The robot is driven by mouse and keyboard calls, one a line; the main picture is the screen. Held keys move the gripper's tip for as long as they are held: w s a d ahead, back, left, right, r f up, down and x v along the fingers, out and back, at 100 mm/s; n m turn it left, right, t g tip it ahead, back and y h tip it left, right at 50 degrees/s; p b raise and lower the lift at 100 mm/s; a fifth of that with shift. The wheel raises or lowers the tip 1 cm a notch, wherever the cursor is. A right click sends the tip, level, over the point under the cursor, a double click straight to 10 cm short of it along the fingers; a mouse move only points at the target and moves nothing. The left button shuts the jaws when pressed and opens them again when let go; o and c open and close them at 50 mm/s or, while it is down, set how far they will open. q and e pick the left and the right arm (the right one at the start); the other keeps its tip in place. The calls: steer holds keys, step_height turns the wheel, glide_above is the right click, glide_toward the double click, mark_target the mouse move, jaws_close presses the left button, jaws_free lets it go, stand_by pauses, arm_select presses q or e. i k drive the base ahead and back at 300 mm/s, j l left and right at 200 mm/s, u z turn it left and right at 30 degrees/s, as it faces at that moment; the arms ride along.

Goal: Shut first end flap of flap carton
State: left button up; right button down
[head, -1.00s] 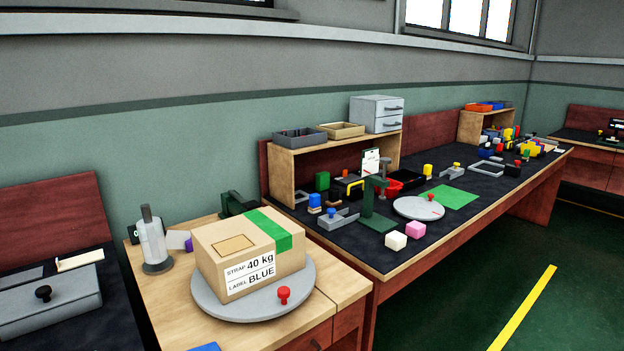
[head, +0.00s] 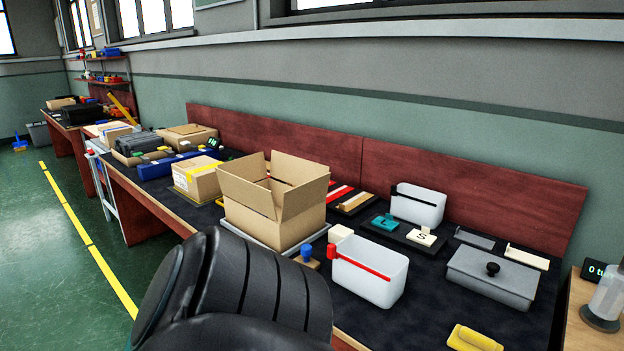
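The flap carton (head: 262,218) is an open brown cardboard box on a grey plate (head: 250,238) on the dark bench top. Its flaps stand up: a wide flap (head: 300,168) at the right back, a flap (head: 246,190) at the front left, and a narrower end flap (head: 254,166) at the far left. Any flap on the near right side is hard to make out. A black ribbed part of my own arm fills the lower middle, in front of the bench. Neither gripper shows in the head view.
White bins (head: 368,270) with red and black bars, a blue-knobbed block (head: 306,256), a grey lidded box (head: 492,276) and a yellow object (head: 474,338) lie to the right. A taped carton (head: 197,180) stands close on the left. Floor at the left is clear.

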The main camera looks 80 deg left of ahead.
mark_target(299, 199)
steer(key=u, duration=2.45)
steer(key=i+j+z, duration=0.1)
steer(key=i+j, duration=0.4)
steer(key=i+j+z, duration=0.1)
steer(key=i+j, duration=0.35)
steer(key=j, duration=0.25)
